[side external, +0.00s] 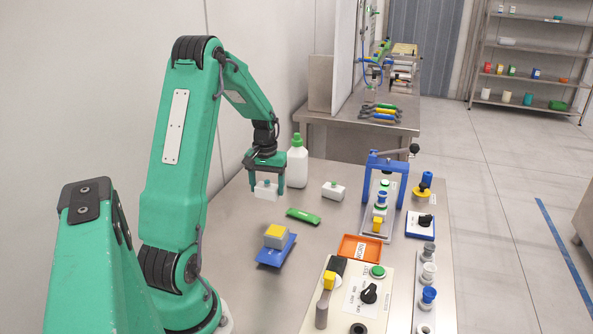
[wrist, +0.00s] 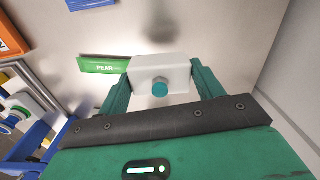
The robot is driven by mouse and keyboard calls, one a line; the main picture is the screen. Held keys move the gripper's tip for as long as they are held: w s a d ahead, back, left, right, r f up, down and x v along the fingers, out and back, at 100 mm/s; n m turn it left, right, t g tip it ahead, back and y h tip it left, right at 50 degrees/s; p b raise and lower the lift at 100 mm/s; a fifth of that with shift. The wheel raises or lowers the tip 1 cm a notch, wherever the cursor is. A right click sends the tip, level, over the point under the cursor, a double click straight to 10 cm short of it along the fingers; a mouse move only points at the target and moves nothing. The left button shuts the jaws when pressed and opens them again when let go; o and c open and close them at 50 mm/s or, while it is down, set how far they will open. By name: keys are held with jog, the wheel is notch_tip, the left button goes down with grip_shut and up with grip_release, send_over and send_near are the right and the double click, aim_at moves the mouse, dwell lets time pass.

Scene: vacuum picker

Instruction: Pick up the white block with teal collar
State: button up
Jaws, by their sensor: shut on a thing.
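My gripper (side external: 266,187) points down over the table, with its green fingers closed on the sides of a white block (side external: 266,191). In the wrist view this white block (wrist: 160,70) sits between the fingertips (wrist: 160,82), and its round teal collar (wrist: 160,88) faces the camera. I cannot tell for sure how far its underside is from the table.
A white bottle with a green cap (side external: 297,165) stands close behind the gripper. A green packet (side external: 303,216) lies in front.

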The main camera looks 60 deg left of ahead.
jog(key=w+d+r, duration=0.2)
jog(key=d+r, duration=0.2)
jog(key=d, duration=0.3)
jog(key=shift+w+d+r, duration=0.2)
jog(key=shift+w+r, duration=0.15)
jog(key=shift+w, duration=0.05)
jog(key=shift+d, duration=0.1)
